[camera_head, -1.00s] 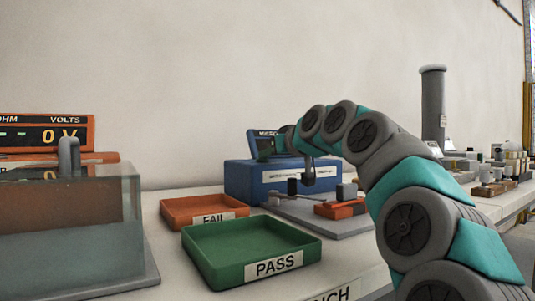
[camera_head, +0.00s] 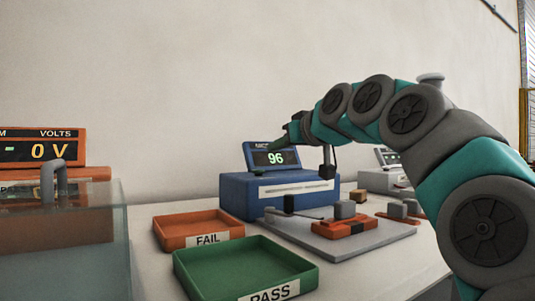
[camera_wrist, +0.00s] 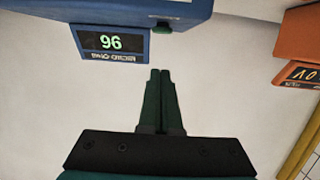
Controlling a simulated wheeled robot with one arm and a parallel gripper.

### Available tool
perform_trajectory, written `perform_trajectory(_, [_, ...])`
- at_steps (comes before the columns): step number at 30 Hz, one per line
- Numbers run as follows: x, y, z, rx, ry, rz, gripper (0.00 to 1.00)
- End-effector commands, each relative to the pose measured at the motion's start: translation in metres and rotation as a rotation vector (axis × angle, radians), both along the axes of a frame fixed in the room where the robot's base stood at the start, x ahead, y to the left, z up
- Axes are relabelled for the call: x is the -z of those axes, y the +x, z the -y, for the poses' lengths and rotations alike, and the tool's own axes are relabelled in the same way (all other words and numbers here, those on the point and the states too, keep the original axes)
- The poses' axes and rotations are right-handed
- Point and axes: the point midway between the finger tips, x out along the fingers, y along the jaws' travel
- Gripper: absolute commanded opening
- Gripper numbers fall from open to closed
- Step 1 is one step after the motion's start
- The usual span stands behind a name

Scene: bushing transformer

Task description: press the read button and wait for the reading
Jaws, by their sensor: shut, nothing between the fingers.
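The blue meter (camera_head: 280,195) stands on the bench with a small tilted display (camera_head: 270,157) on top, which reads 96 in green digits. The display also shows upside down in the wrist view (camera_wrist: 112,42). A small green button (camera_wrist: 162,28) sits at the edge of the blue body beside the display in the wrist view. My gripper (camera_wrist: 160,74) is shut and empty, its dark green fingers pointing toward the button with a visible gap in the picture. In the head view my gripper (camera_head: 284,140) is beside the display; its exact distance from the meter is unclear.
An orange FAIL tray (camera_head: 180,241) and a green PASS tray (camera_head: 201,278) lie in front of the meter. A grey plate (camera_head: 385,239) with an orange fixture is at right. An orange volts unit (camera_head: 60,133) reading 0 V stands behind a clear box at left.

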Motion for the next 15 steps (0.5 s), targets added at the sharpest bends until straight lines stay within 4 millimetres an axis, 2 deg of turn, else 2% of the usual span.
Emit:
perform_trajectory(1, [-0.004, -0.009, 0.006, 0.0, 0.002, 0.002, 0.0])
perform_trajectory(6, [-0.007, -0.026, 0.017, 0.0, -0.001, -0.001, 0.0])
perform_trajectory(15, [-0.009, -0.031, 0.02, -0.001, 0.0, 0.0, 0.0])
